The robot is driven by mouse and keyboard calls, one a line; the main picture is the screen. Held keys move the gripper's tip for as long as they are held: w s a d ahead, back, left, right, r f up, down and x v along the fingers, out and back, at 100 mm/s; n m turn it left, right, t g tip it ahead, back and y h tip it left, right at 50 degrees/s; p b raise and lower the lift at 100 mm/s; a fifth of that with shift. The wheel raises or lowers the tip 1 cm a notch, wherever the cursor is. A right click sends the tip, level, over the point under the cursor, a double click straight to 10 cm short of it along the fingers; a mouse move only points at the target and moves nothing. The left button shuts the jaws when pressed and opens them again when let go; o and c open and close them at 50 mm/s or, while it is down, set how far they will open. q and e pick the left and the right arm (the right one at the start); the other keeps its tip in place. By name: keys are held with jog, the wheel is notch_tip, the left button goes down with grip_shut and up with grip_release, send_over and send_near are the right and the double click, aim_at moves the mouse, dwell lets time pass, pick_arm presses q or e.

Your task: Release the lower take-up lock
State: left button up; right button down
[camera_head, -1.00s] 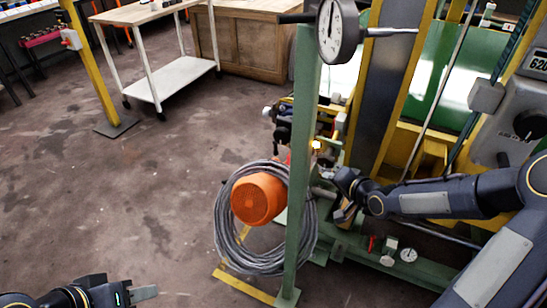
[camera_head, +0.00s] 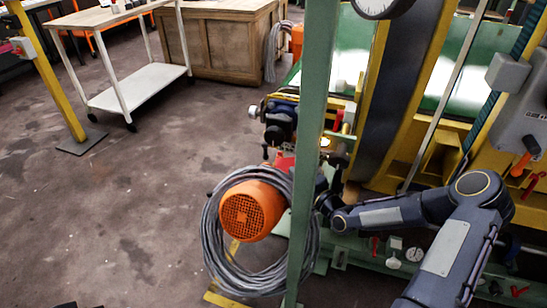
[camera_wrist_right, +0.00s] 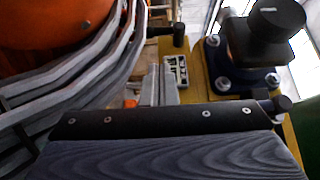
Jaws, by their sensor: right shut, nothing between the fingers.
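I cannot tell for sure which part is the lower take-up lock. In the right wrist view, a black knob (camera_wrist_right: 268,38) stands on a dark bolted flange at the upper right. A small black handle (camera_wrist_right: 172,36) sticks out over yellow metal left of it. My right gripper (camera_wrist_right: 160,85) shows as grey fingers, shut and empty, apparently pointing at the yellow metal below that handle. In the head view, my right arm reaches in from the right and its wrist (camera_head: 332,200) ends beside the green post, which hides the fingers' surroundings. My left gripper is out of view.
An orange motor-like drum (camera_head: 252,210) with a grey cable coil (camera_head: 222,255) sits close left of my right wrist. The green post (camera_head: 309,130) stands in front. Gauges and tools lie on the green frame at right. The floor (camera_head: 120,220) at left is clear.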

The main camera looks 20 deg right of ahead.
jog(key=b+x, duration=0.2)
jog(key=x, duration=0.8)
jog(key=b, duration=0.1)
jog(key=f+b, duration=0.1)
jog(key=b, duration=0.1)
jog(key=shift+w+a+f, duration=0.15)
jog(key=shift+w+a, duration=0.05)
jog(key=shift+a, duration=0.15)
jog(key=shift+r, duration=0.25)
jog(key=shift+a, duration=0.1)
